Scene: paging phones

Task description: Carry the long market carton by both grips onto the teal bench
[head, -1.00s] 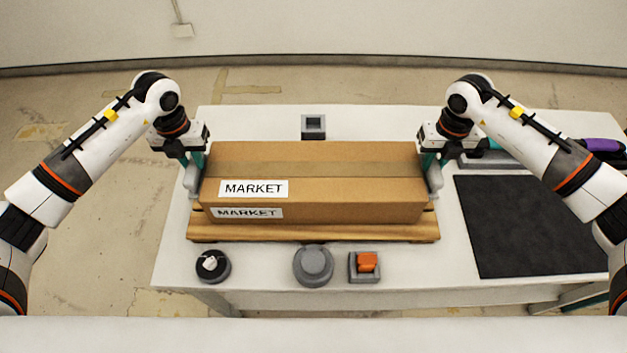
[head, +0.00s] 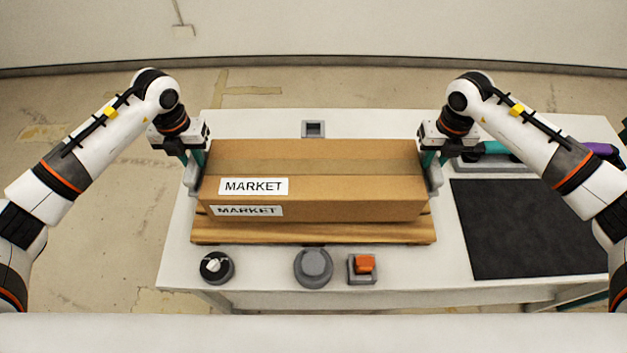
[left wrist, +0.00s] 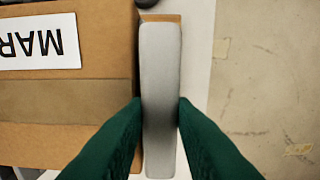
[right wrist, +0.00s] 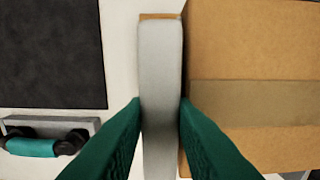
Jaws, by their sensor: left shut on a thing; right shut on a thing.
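The long brown market carton (head: 320,185) carries two white MARKET labels. It is level and just above a wooden board (head: 320,236) on the white table. My left gripper (head: 195,165) is shut on the grey grip at the carton's left end; this left grip (left wrist: 161,90) shows between green fingers in the left wrist view. My right gripper (head: 432,163) is shut on the right-end grip, and this right grip (right wrist: 160,90) shows between the fingers in the right wrist view. The gap under the carton is small. No teal bench is plainly in view.
The white table (head: 400,275) has a dark mat (head: 525,228) at right. A round knob (head: 216,267), a grey round piece (head: 313,267) and an orange switch (head: 364,265) stand in front. A grey square holder (head: 313,129) is behind. Teal (head: 490,149) and purple (head: 604,151) handsets lie back right.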

